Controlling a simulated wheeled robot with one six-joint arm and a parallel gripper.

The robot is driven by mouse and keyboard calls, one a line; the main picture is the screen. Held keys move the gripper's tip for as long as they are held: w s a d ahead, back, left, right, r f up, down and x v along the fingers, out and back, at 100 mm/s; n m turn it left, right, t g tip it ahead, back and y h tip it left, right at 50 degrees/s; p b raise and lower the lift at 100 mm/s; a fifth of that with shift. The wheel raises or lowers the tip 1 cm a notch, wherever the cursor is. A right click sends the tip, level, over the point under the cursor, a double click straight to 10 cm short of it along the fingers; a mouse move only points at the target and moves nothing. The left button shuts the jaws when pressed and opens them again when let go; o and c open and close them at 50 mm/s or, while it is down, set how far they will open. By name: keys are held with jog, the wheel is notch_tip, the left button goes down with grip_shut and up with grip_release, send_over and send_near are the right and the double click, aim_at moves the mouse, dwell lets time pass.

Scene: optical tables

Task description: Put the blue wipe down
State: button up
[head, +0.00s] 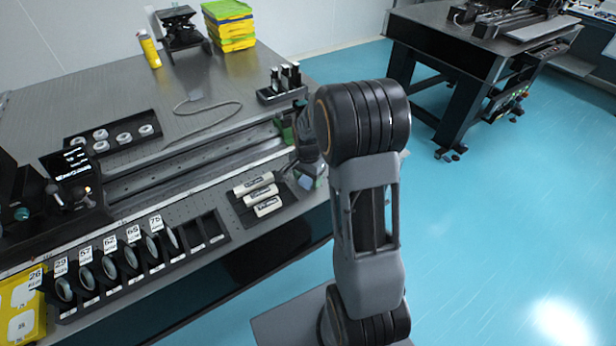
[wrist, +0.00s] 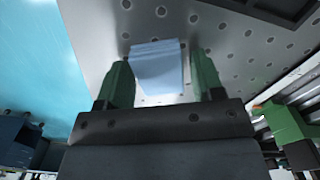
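The blue wipe (wrist: 157,68) is a small pale blue folded block between the two green fingers of my gripper (wrist: 162,78) in the wrist view. Its left side meets the left finger; a thin gap seems to show at the right finger. I cannot tell whether the fingers press on it or whether it rests on the perforated metal tabletop (wrist: 228,45). In the head view a small blue-grey patch of the wipe (head: 307,182) shows at the table's right front edge, below my gripper. My arm hides most of the gripper there.
White labelled cylinders lie in a black tray (head: 240,205) just left of the gripper. A rack of numbered round optics (head: 115,268) runs along the front edge. A holder with dark bottles (head: 282,85) stands behind. Bare tabletop (head: 215,75) lies further back.

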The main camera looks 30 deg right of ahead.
aim_at(308, 179)
jog(key=shift+o, duration=0.8)
jog(key=shift+r, duration=0.1)
notch_tip(308, 179, up, 12)
jog(key=p, duration=0.1)
jog(key=s+a+r+n+t, duration=0.1)
jog(key=s+a+n, duration=0.3)
jog(key=s+n, duration=0.2)
jog(key=s+a+r+n+t, duration=0.1)
jog(key=s+a+n, duration=0.4)
jog(key=s, duration=0.5)
jog(key=shift+a+r+n+t, duration=0.2)
jog(key=shift+r+n+t, duration=0.2)
jog(key=shift+n+t, duration=0.2)
